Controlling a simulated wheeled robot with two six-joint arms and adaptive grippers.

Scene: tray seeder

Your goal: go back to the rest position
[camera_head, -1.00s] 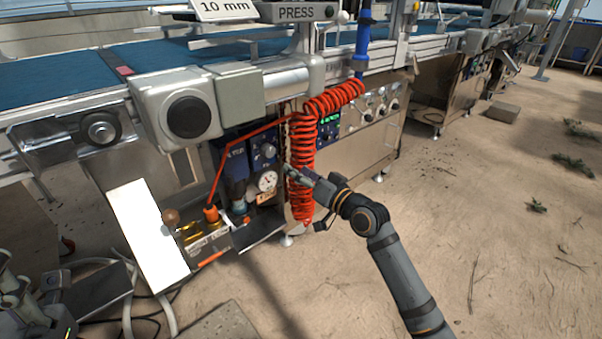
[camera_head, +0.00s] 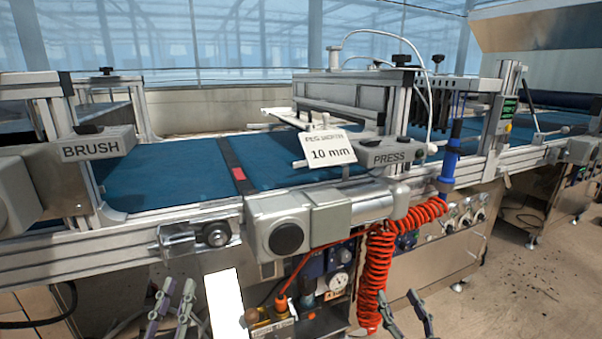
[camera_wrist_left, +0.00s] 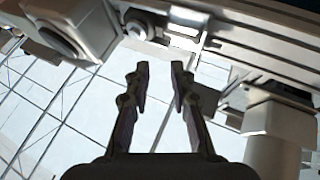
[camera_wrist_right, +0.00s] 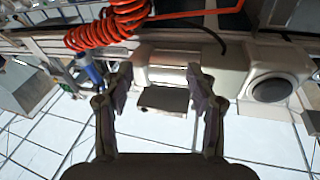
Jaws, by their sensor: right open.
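My left gripper (camera_head: 176,292) shows at the bottom left of the head view, fingers up, in front of the machine. In the left wrist view its fingers (camera_wrist_left: 159,75) stand apart with nothing between them. My right gripper (camera_head: 400,304) is at the bottom of the head view, right of the red coiled hose (camera_head: 376,280). In the right wrist view its fingers (camera_wrist_right: 157,78) are spread and empty. Both grippers look apart from the machine. Most of both arms is out of the head view.
The seeder's blue belt (camera_head: 170,178) runs across behind the grippers, with BRUSH (camera_head: 92,147) and PRESS (camera_head: 388,156) units and a 10 mm sign (camera_head: 328,149). A gauge (camera_head: 339,281) and white panel (camera_head: 224,303) sit below. Open floor (camera_head: 490,300) lies at the right.

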